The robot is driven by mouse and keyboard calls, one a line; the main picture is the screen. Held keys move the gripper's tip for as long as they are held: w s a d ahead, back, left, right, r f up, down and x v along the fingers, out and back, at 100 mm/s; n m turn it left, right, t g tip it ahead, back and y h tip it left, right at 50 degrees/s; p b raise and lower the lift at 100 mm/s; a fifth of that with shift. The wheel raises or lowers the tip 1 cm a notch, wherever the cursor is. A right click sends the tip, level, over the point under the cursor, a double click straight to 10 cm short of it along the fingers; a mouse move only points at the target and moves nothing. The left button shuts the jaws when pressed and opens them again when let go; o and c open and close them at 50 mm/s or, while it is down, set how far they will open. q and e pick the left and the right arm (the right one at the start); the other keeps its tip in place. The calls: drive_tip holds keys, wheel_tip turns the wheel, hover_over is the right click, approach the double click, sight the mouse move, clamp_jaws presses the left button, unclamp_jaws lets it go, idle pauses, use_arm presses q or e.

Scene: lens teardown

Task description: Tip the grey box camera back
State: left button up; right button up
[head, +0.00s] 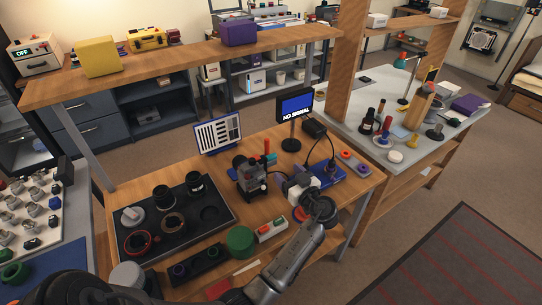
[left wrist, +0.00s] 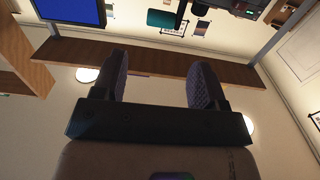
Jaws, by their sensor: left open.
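The grey box camera (head: 249,177) appears as a dark grey boxy body with a round front. It stands on the wooden bench in the head view, right of the black parts tray. My left gripper (head: 287,181) is just right of it, its white hand above the bench, and looks apart from it. In the left wrist view my left gripper (left wrist: 158,68) is open, with nothing between its two dark ribbed fingers. The grey box camera does not show there. My right gripper is not in view.
The black tray (head: 229,237) with several lens parts lies left of the camera. A monitor (head: 294,107) and a striped chart (head: 218,134) stand behind. A blue device (head: 329,177) is to the right. A green round piece (head: 240,241) sits in front.

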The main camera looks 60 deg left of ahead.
sight(272, 157)
use_arm(q)
drive_tip(key=a, duration=0.8)
drive_tip(key=shift+w+a, duration=0.2)
drive_tip(key=shift+a, duration=0.9)
drive_tip(key=shift+s, duration=0.1)
drive_tip(key=c, duration=0.6)
drive_tip(key=shift+f, duration=0.1)
drive_tip(key=c, duration=0.5)
drive_tip(key=shift+d+b, duration=0.15)
drive_tip(key=shift+b, duration=0.2)
drive_tip(key=shift+d, duration=0.1)
